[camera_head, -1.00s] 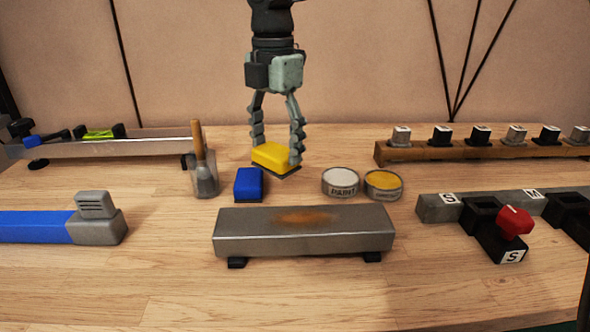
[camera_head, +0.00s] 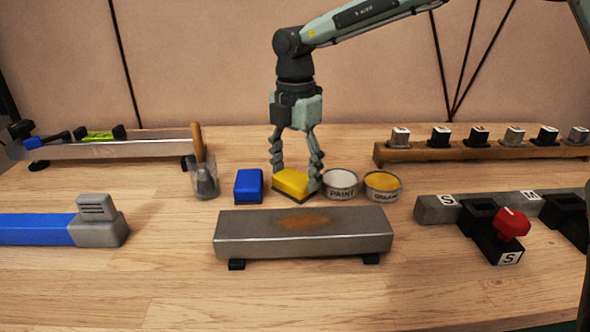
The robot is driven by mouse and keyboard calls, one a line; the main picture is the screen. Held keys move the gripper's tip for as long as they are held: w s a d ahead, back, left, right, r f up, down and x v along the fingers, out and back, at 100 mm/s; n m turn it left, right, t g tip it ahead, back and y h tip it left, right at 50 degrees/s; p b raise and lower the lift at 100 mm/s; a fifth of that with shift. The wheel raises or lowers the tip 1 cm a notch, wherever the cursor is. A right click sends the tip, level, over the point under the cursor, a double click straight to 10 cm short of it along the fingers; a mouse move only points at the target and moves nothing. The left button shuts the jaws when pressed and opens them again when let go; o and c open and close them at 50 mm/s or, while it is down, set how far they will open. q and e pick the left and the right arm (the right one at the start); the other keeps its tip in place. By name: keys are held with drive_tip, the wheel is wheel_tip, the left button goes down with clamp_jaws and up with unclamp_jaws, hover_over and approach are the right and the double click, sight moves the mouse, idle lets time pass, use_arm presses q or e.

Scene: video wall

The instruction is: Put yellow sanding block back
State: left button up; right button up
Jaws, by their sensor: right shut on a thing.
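The yellow sanding block (camera_head: 291,183) is at the middle of the workbench, between the blue block and the paint can. My right gripper (camera_head: 296,182) comes down from above and is shut on it, one finger at its left back and one at its right side. The block is at or very near the bench top; I cannot tell whether it touches. The blue sanding block (camera_head: 249,185) lies just left of it, with a small gap. My left gripper does not show.
A metal bar with an orange-brown patch (camera_head: 303,238) stands in front. A white paint can (camera_head: 341,183) and a yellow can (camera_head: 382,186) are close on the right. A cup with a brush (camera_head: 205,178) stands left. A red knob (camera_head: 511,224) is at the right.

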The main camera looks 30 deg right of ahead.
drive_tip(key=o, duration=1.1)
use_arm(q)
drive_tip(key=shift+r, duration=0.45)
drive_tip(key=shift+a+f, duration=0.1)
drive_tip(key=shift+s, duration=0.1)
